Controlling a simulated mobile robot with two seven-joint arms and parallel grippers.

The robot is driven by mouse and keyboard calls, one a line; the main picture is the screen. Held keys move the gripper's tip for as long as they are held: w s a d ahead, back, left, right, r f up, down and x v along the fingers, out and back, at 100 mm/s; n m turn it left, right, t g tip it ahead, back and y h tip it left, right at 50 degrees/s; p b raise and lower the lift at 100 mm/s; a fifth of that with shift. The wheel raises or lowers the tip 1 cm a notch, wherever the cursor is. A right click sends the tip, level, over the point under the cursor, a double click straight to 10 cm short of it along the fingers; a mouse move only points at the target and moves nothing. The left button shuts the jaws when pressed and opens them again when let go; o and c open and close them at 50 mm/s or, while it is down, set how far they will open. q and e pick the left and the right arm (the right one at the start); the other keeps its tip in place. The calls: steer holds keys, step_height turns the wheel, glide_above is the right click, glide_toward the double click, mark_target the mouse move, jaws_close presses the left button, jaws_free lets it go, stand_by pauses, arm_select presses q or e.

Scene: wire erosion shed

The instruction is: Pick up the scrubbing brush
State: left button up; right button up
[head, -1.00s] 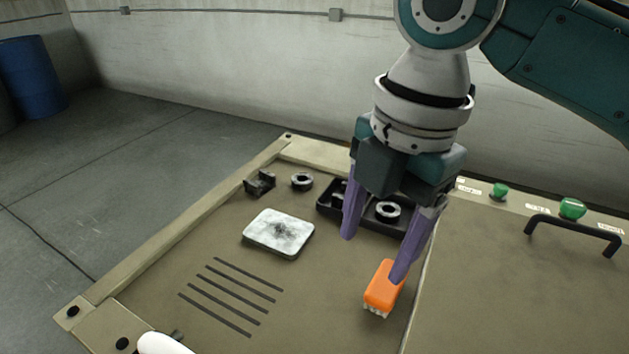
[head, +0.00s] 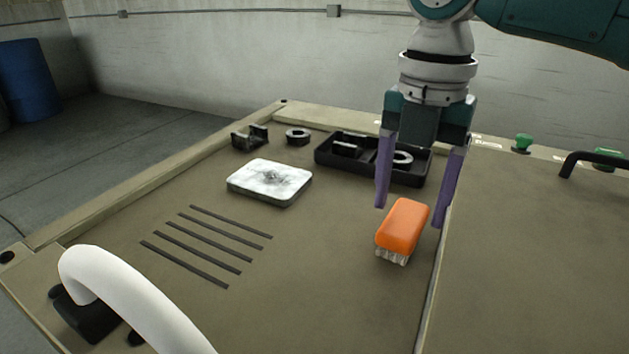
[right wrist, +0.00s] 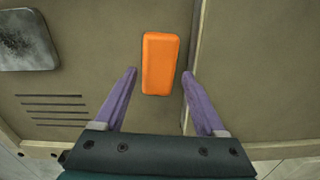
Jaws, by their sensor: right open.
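The scrubbing brush (head: 403,228) has an orange back and pale bristles pointing down. It lies on the tan worktop, just left of a raised seam. My right gripper (head: 410,215) has purple fingers, is open and empty, and hangs over the brush from behind. In the right wrist view the brush (right wrist: 161,64) shows from above, ahead of and roughly between the two spread fingertips (right wrist: 161,72). I see no contact between fingers and brush. My left gripper is not in view.
A black tray (head: 325,158) with metal parts stands behind the brush. A grey-white block (head: 270,182) lies left, near dark slots (head: 205,245). A white curved handle (head: 110,270) rises at the front left. A black handle (head: 600,157) and green knobs (head: 522,142) are right.

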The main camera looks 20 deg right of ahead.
mark_target(404, 220)
step_height(404, 220, down, 4)
steer(key=shift+a, duration=0.15)
steer(key=c, duration=1.1)
steer(key=shift+c, duration=0.2)
steer(key=shift+r, duration=0.1)
step_height(404, 220, up, 20)
steer(key=p, duration=0.3)
